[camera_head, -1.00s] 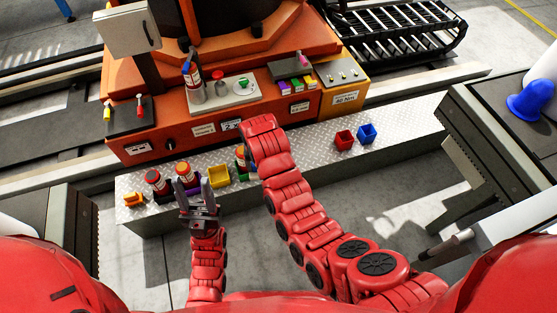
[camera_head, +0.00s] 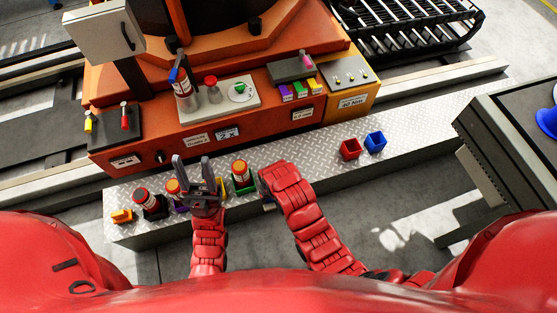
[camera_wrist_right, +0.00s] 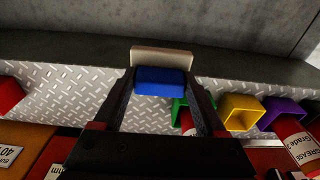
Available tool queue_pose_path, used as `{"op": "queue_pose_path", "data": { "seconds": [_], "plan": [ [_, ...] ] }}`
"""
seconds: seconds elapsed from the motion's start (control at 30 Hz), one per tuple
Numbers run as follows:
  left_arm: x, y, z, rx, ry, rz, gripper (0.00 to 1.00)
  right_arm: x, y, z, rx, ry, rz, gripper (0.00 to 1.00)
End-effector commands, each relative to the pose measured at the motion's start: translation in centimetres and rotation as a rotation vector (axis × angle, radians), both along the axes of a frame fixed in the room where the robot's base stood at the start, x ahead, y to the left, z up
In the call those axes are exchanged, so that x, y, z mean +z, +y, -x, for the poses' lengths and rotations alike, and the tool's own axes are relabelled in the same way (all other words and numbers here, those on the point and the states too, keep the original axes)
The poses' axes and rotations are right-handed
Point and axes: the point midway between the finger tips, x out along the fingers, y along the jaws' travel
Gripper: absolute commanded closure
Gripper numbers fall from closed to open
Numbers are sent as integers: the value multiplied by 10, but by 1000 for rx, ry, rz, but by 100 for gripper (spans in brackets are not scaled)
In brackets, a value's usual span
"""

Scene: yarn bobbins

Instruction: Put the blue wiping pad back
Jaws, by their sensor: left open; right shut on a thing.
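The blue wiping pad (camera_wrist_right: 160,82), with a cream-white part (camera_wrist_right: 162,60) along its far side, is between the fingertips of my right gripper (camera_wrist_right: 161,92) in the right wrist view. That gripper is shut on it, above the metal bench's edge. In the head view my right arm's bent end hides most of that gripper. A blue open box (camera_head: 375,141) stands on the bench (camera_head: 310,153), right of my right arm. My left gripper (camera_head: 194,172) is open with fingers up, in front of the bench's left part, and I see nothing in it.
Left of my right arm stand grease cans (camera_head: 240,172) in coloured holders and a yellow bin (camera_wrist_right: 241,113). A red box (camera_head: 349,149) stands beside the blue one. The orange machine (camera_head: 150,155) rises behind the bench. The bench right of the boxes is clear.

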Motion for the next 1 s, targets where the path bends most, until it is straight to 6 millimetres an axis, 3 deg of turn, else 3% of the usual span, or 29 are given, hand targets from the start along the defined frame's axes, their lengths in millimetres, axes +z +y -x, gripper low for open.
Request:
{"op": "queue_pose_path", "data": {
  "seconds": [0.23, 0.5, 0.77, 1.0],
  "plan": [
    [-18, 0, 0, 0, 0, 0, 50, -7, -8, -71, -5, -6, -2, 100],
    [-32, 0, 0, 0, 0, 0, 50, -13, -14, -126, -4, -1, -1, 100],
    [-36, 0, 0, 0, 0, 0, 50, -14, -17, -145, -2, -4, -1, 100],
    [-51, 0, 0, 0, 0, 0, 50, -47, -17, -144, -2, 0, 0, 100]
  ]
}}
